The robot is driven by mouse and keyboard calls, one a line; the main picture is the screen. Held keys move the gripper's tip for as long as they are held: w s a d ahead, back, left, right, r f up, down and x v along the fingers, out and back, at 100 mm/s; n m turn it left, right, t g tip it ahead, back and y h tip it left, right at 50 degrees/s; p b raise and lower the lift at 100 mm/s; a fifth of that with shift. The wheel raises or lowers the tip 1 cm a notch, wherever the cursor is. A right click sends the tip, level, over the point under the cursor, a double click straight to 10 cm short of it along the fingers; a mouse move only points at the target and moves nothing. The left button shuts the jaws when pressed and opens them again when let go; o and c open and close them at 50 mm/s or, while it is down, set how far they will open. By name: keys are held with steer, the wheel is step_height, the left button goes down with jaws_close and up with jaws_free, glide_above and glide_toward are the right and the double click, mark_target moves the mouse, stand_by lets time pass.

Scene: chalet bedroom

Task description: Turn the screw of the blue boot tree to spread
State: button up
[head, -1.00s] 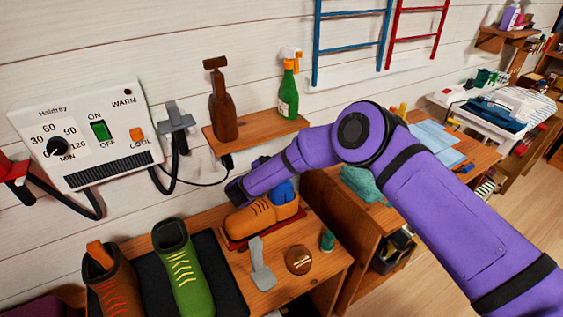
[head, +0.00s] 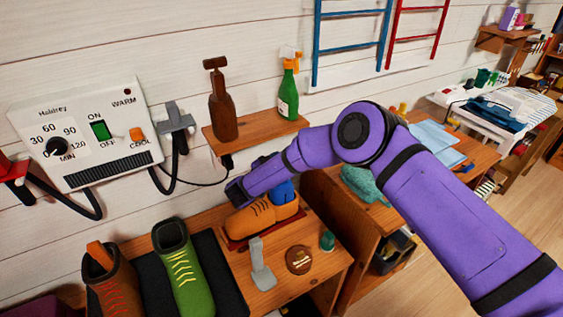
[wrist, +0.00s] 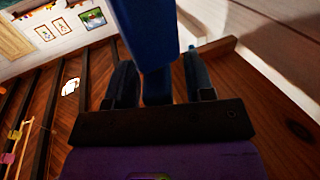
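The blue boot tree (head: 285,191) sits in the opening of an orange-brown shoe (head: 262,216) on a red base on the wooden bench. My gripper (head: 236,191) is beside the boot tree, just behind the shoe; its fingertips are hard to make out in the head view. In the wrist view, my gripper's two dark fingers (wrist: 160,84) stand apart on either side of a narrow blue stem, the boot tree's screw (wrist: 156,87). A gap shows between the right finger and the stem. A wider blue part (wrist: 146,32) lies beyond.
A brown boot (head: 112,284) and a green boot (head: 180,270) stand on a dark mat at left. A grey shoehorn-like tool (head: 261,265), a round tin (head: 299,260) and a small green bottle (head: 327,241) are in front. A shelf (head: 255,132) with two bottles hangs above.

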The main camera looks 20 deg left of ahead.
steer(key=v, duration=1)
steer(key=shift+s+a, duration=0.15)
steer(key=shift+s, duration=0.25)
